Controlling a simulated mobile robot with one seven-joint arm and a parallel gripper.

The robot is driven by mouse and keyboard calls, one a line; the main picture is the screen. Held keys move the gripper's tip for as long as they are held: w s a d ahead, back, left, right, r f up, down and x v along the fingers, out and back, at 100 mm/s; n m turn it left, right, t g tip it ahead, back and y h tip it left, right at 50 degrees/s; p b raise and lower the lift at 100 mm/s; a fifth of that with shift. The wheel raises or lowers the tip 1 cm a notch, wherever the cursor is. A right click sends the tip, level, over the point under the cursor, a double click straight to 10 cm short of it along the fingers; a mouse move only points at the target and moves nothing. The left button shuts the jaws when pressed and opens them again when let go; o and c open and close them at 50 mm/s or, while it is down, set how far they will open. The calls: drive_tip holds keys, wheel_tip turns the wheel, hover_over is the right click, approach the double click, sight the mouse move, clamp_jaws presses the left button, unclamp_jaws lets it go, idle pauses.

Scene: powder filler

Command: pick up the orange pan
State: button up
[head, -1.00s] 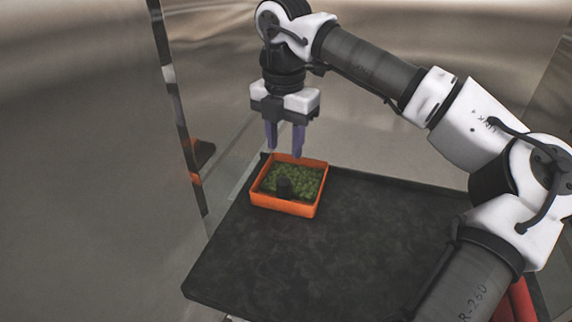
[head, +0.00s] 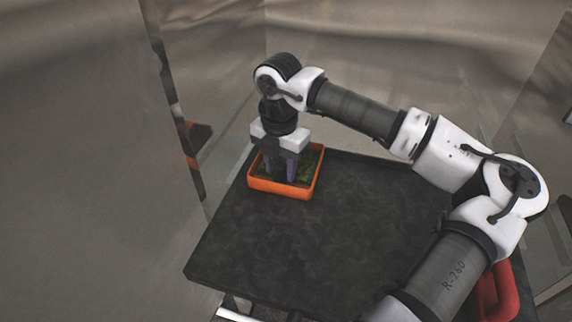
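The orange pan (head: 284,190) is a square, shallow tray with green contents (head: 308,165). It sits at the far left corner of the dark table top. My gripper (head: 280,175) points straight down over the pan, its two purple fingers reaching inside the rim. The fingers stand apart with a gap between them, so the gripper looks open. The dark upright piece in the middle of the pan is mostly hidden by the gripper. I cannot tell whether the fingers touch it.
The dark table top (head: 330,235) is bare to the front and right of the pan. Shiny metal walls (head: 90,170) rise to the left and behind. A red curved part (head: 497,293) shows at the lower right.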

drive_tip(key=shift+f, duration=1.25)
clamp_jaws()
drive_tip(key=shift+r, duration=0.1)
